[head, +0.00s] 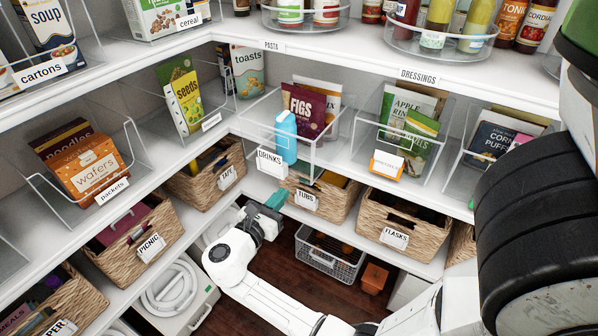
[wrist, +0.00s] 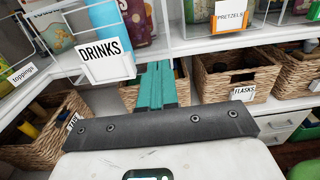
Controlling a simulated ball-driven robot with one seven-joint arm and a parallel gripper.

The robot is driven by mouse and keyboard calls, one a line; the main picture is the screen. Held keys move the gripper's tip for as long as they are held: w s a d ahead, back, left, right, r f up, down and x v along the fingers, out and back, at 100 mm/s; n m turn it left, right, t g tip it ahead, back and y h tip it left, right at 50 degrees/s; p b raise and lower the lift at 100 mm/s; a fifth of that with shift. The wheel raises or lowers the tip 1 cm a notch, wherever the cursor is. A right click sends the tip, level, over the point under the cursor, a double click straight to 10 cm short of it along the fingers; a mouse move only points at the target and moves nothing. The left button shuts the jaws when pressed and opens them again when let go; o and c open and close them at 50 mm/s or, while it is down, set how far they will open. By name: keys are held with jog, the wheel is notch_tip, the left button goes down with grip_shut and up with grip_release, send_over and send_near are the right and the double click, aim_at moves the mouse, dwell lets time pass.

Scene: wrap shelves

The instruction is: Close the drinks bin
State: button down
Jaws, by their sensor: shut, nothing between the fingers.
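The drinks bin is a clear open bin with a white DRINKS label (head: 271,162) on its front. It is slid forward on the middle shelf, so its front sticks out past the shelf edge. It holds a blue bottle (head: 286,137) and a purple FIGS pouch (head: 303,111), with another pouch behind. My gripper (head: 271,203) is shut and empty, below and in front of the bin. In the wrist view its teal fingers (wrist: 157,85) point forward, just right of the DRINKS label (wrist: 105,61). I see no contact with the bin.
A TUBS basket (head: 318,204) sits below the bin and a FLASKS basket (head: 402,226) right of it. A SEEDS bin (head: 210,122) stands to the left and an apple rings bin (head: 403,130) to the right on the shelf. The wooden floor is below.

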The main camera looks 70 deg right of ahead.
aim_at(307, 167)
jog(key=p+x, duration=0.1)
jog(key=x, duration=0.9)
jog(key=shift+s+d, duration=0.2)
jog(key=shift+d, duration=0.1)
jog(key=b+x, duration=0.2)
jog(key=x, duration=0.6)
jog(key=b+x, duration=0.3)
jog(key=x, duration=0.4)
jog(key=shift+s+d+f+b, duration=0.2)
jog(key=shift+s+d+b, duration=0.05)
jog(key=shift+d+b, duration=0.1)
jog(key=shift+b+x, duration=0.3)
jog(key=shift+x, duration=0.5)
jog(key=shift+w+r, duration=0.1)
jog(key=shift+r, duration=0.1)
jog(key=shift+d+r, duration=0.1)
jog(key=shift+r, duration=0.05)
